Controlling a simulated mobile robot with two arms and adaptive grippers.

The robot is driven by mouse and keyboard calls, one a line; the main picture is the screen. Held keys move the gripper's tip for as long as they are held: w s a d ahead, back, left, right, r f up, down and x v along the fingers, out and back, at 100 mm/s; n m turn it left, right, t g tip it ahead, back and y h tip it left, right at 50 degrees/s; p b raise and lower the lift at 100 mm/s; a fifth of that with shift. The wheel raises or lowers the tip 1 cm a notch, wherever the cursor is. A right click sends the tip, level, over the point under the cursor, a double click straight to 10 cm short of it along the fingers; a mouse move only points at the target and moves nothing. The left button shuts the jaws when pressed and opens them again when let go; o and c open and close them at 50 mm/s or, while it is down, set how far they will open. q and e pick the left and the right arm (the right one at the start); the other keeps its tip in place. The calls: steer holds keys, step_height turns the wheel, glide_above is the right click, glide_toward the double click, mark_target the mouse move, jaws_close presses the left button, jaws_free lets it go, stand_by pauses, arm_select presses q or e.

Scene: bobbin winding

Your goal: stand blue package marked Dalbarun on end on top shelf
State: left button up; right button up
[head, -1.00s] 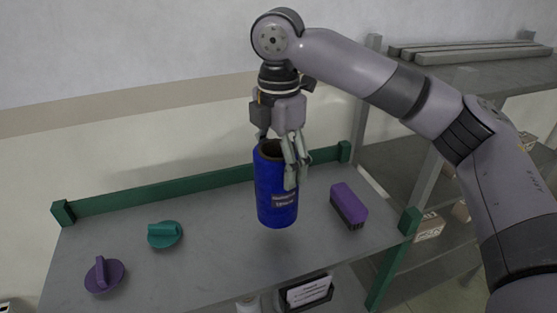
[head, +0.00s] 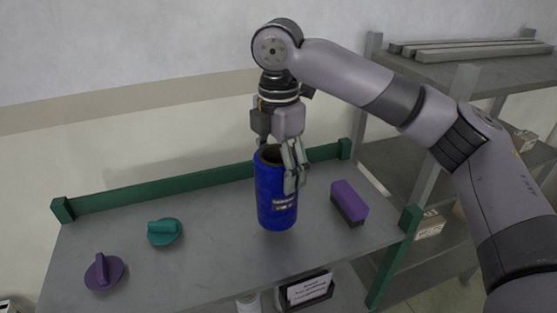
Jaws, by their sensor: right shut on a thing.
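My left gripper is not in view.
A purple-topped brush or block (head: 349,201) lies right of the package. A teal knobbed disc (head: 164,232) and a purple one (head: 103,272) lie at left. A green rail (head: 160,192) edges the back. Another shelf rack (head: 450,75) stands at right.

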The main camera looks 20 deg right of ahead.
steer(key=shift+f, duration=1.4)
steer(key=o, duration=1.9)
step_height(320, 180, up, 12)
